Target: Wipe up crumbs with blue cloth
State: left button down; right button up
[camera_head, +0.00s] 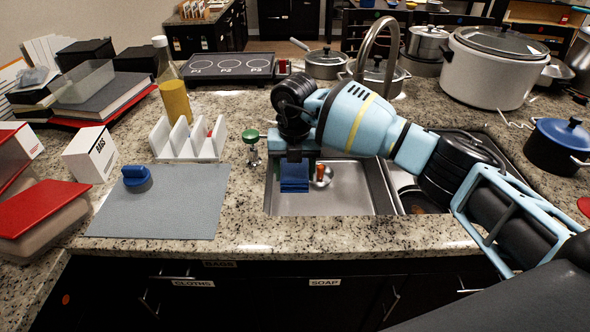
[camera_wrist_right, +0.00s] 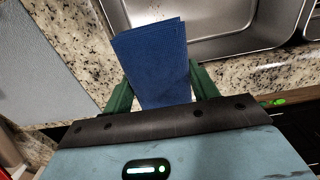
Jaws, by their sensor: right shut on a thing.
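The blue cloth (camera_head: 294,180) hangs folded from my right gripper (camera_head: 295,157), above the left basin of the sink near its left edge. In the right wrist view, the cloth (camera_wrist_right: 155,60) sticks out from between the green fingers of the right gripper (camera_wrist_right: 160,92), which is shut on it. There the cloth overlaps the speckled counter and the sink rim. I cannot make out crumbs against the speckled stone. My left gripper is not in view.
A grey mat (camera_head: 160,212) with a blue-handled tool (camera_head: 137,178) lies left of the sink (camera_head: 340,198). A white rack (camera_head: 188,143) and a green-topped item (camera_head: 251,147) stand nearby. The faucet (camera_head: 375,45) rises behind my arm. The front counter strip looks clear.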

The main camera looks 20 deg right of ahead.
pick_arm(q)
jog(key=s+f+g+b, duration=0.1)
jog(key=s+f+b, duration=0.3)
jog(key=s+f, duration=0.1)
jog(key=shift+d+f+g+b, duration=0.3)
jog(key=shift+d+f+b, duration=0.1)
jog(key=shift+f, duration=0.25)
pick_arm(e)
jog(key=shift+f, duration=11.25)
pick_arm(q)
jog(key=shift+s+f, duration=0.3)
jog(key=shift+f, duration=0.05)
pick_arm(e)
jog(key=shift+f, duration=0.7)
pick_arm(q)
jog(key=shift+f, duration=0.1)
pick_arm(e)
jog(key=shift+w, duration=0.1)
